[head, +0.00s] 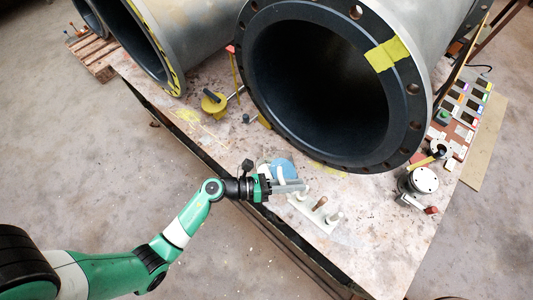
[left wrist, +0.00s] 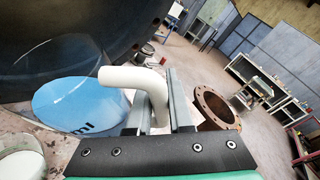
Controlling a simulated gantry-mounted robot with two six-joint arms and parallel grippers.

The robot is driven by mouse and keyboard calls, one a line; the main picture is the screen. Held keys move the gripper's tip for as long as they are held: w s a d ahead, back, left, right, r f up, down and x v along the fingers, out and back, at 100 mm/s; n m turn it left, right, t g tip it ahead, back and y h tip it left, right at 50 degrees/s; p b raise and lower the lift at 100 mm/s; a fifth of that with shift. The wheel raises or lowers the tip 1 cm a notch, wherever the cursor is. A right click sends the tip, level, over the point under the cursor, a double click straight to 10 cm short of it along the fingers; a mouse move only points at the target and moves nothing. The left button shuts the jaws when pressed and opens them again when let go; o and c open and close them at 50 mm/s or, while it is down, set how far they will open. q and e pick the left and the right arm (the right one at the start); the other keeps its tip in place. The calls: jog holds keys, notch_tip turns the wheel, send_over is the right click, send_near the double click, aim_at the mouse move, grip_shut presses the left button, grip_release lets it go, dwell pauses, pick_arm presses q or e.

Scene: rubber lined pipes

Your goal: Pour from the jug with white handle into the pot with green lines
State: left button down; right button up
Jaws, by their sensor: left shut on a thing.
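The jug shows as a clear body with a blue face and "ml" lettering (left wrist: 78,103) in the left wrist view. In the head view its blue part (head: 283,167) is near the table's front edge. My left gripper (head: 283,188) is shut on the jug's white handle (left wrist: 135,78), which stands between its two fingers in the left wrist view. A pale round vessel (left wrist: 20,164) is cut off at the lower left of the left wrist view, beside the jug. I cannot tell whether it is the pot with green lines. My right gripper is out of view.
A pale rack with upright pegs (head: 318,212) lies just right of my left gripper. A large dark flanged pipe (head: 320,85) rises behind it. The front right of the table (head: 385,240) is clear.

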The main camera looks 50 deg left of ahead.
aim_at(288, 175)
pick_arm(q)
jog(key=shift+w+a+r+n+t+h+b, duration=0.1)
jog(key=shift+a+r+n+t+h+b, duration=0.25)
jog(key=shift+n+b, duration=0.4)
jog(key=shift+a+r+n+t+h+b, duration=0.1)
jog(key=shift+a+n+t+h+b, duration=0.35)
jog(key=shift+b, duration=0.45)
dwell(1.9)
jog(key=shift+a+r+n+t+h+b, duration=0.15)
jog(key=shift+a+n+t+h+b, duration=0.2)
jog(key=shift+a+n+b, duration=0.5)
dwell(2.2)
jog(key=d+m+p, duration=0.1)
jog(key=p, duration=0.1)
jog(key=d+r+m+g+y+p, duration=0.1)
jog(key=p, duration=0.1)
jog(key=d+m+g+p, duration=0.1)
jog(key=p, duration=0.1)
jog(key=shift+s+d+r+m, duration=0.1)
jog(key=shift+s+r+m, duration=0.1)
jog(key=shift+m, duration=0.15)
jog(key=d+f+m+g+y+p, duration=0.1)
jog(key=d+f+m+y+p, duration=0.4)
jog(key=p, duration=0.3)
jog(key=shift+s+d+m, duration=0.2)
jog(key=shift+d+m, duration=0.1)
jog(key=shift+g, duration=0.25)
